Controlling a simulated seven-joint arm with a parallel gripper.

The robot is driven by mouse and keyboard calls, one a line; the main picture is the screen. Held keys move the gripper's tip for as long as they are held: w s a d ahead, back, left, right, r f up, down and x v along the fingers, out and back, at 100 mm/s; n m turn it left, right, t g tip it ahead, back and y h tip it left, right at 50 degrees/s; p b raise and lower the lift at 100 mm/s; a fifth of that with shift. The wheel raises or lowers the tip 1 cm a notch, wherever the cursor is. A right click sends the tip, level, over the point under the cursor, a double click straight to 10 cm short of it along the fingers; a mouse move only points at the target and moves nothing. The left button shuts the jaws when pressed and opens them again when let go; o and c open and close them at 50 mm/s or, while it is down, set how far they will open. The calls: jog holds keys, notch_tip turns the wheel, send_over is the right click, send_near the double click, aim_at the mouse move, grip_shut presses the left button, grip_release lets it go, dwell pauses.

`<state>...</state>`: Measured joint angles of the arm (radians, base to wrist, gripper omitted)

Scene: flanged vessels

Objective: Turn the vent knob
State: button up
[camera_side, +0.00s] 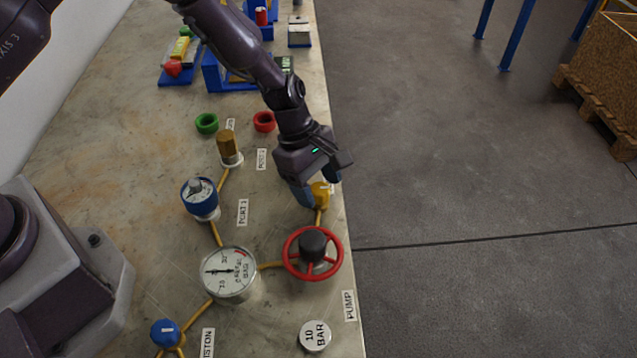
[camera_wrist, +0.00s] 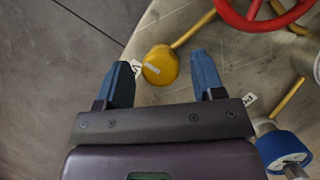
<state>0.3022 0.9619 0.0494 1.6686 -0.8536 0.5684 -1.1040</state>
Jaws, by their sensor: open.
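The yellow knob (camera_side: 320,193), with a white line on its top, sits near the bench's right edge beside a mostly hidden label. I take it to be the vent knob. In the wrist view the knob (camera_wrist: 160,66) shows between my fingertips, closer to the left one, with a clear gap to the right one. My gripper (camera_side: 316,184) points down at the knob with its blue fingers open and nothing held. In the wrist view the open gripper (camera_wrist: 161,62) spans wider than the knob. I cannot tell whether the fingertips reach down around it.
A red handwheel (camera_side: 312,254) stands close in front of the knob, joined by a yellow pipe. A pressure gauge (camera_side: 230,272), a blue-bodied valve (camera_side: 200,199) and a brass fitting (camera_side: 229,147) stand to the left. A blue knob (camera_side: 166,333) is at front left. Floor lies beyond the right edge.

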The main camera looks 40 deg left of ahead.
jog(key=shift+d+f, duration=0.1)
jog(key=shift+f, duration=0.15)
jog(key=c, duration=0.9)
